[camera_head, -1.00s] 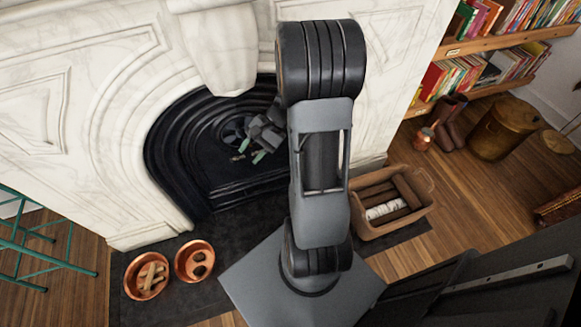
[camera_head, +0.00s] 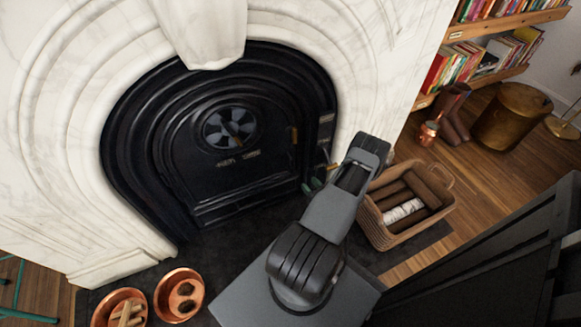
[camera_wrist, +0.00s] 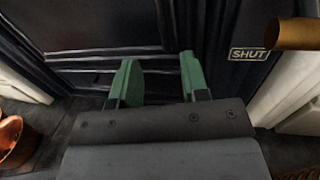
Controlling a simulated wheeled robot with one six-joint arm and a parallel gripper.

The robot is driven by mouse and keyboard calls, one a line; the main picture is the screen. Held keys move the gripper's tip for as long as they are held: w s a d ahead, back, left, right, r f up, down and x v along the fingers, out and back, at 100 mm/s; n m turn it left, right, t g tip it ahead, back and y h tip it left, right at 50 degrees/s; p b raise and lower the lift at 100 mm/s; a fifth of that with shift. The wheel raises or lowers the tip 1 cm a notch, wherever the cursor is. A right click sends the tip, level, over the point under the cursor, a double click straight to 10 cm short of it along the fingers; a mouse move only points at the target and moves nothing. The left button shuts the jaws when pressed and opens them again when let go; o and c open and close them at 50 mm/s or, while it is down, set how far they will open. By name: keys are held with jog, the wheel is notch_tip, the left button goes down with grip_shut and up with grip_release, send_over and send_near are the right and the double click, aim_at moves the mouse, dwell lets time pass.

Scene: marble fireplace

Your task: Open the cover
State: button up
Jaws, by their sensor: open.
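The black arched cover (camera_head: 190,155) fills the fireplace opening and looks closed. In the wrist view, a brass bar (camera_wrist: 297,33) juts in at the upper right, beside a plate reading SHUT (camera_wrist: 248,54). My gripper (camera_head: 313,186) is low at the right side of the fireplace, partly hidden by my arm. In the wrist view, its green fingers (camera_wrist: 158,78) are apart with nothing between them. The brass bar is apart from them, above and to the right.
A wicker basket of logs (camera_head: 375,225) stands right of the fireplace, close to my arm. Copper bowls (camera_head: 157,303) sit on the dark hearth at the lower left. White marble (camera_head: 60,150) surrounds the opening. A bookshelf (camera_head: 520,28) and brass drum (camera_head: 510,118) are farther right.

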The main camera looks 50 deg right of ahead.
aim_at(292, 172)
jog(key=w+d+b, duration=0.1)
jog(key=w, duration=0.3)
jog(key=w+b, duration=0.1)
jog(key=w, duration=0.3)
jog(key=w+d+b, duration=0.1)
jog(key=w, duration=0.3)
jog(key=shift+w+d, duration=0.25)
jog(key=shift+d, duration=0.1)
grip_shut()
